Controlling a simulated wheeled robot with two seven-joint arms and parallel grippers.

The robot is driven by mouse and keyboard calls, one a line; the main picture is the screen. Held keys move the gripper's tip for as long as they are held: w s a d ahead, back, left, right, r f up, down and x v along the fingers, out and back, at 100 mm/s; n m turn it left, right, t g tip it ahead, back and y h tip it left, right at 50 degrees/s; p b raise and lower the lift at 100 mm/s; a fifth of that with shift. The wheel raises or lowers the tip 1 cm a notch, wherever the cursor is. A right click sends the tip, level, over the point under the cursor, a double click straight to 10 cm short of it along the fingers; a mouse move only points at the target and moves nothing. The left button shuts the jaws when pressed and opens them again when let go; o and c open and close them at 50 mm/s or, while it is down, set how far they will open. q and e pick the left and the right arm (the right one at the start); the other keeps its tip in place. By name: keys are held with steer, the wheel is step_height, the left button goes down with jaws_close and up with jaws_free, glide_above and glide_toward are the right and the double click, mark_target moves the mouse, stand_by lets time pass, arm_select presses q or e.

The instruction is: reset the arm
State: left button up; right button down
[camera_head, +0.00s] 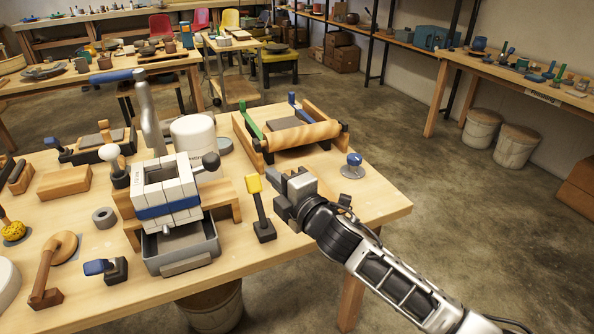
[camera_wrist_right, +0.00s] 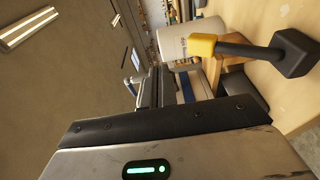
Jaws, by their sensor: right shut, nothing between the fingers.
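My right arm reaches in from the lower right in the head view. Its gripper (camera_head: 277,181) is shut and empty above the right part of the wooden table (camera_head: 370,207). It is just right of a yellow-handled lever (camera_head: 254,184) on a dark block; I cannot tell from the head view how far apart they are. The wrist view shows the yellow handle (camera_wrist_right: 202,45) and its dark stem beyond the gripper body, which fills the lower part of the picture. My left gripper is not in view.
A white-and-blue block press (camera_head: 168,190) with a grey tray (camera_head: 181,250) stands left of the lever. A wooden roller frame (camera_head: 300,136) is behind the gripper, and a blue-knobbed disc (camera_head: 353,168) is to its right. The table's right corner is clear.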

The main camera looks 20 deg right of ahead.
steer(key=s+d+r, duration=0.2)
steer(key=s+r, duration=0.2)
steer(key=s, duration=0.2)
steer(key=s+a+f+m+g, duration=0.1)
steer(key=s+f+m+g, duration=0.2)
steer(key=s+f+m, duration=0.6)
steer(key=s+a+f+m+g+h, duration=0.1)
steer(key=s+f+m+g, duration=0.3)
steer(key=s+f+m, duration=0.5)
step_height(320, 180, down, 9)
steer(key=s+a, duration=0.1)
steer(key=s, duration=0.1)
steer(key=shift+s+h, duration=0.3)
